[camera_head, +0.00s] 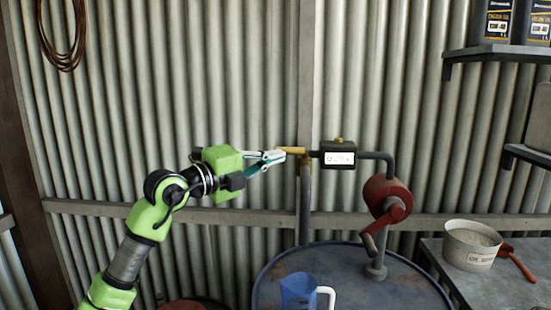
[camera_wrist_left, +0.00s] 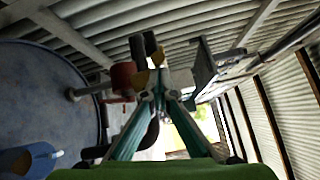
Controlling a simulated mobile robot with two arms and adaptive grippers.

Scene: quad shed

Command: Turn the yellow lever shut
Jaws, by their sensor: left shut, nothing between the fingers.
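The yellow lever (camera_head: 292,150) sits at the left end of the black meter's pipe, above a vertical grey pipe. It points left, roughly level, in the head view. My left gripper (camera_head: 281,155) is shut, with its fingertips at the lever's left end. I cannot tell whether they touch it. In the left wrist view the shut fingertips (camera_wrist_left: 157,94) meet just below a small yellow part (camera_wrist_left: 157,56), likely the lever or its valve. My right gripper is in neither view.
A black meter (camera_head: 338,154) joins a red hand pump (camera_head: 388,198) on a blue drum (camera_head: 270,278). A blue jug (camera_head: 298,291) stands on the drum. A white bucket (camera_head: 471,246) and a red-handled tool (camera_head: 517,262) are on the bench at right. Corrugated wall stands behind.

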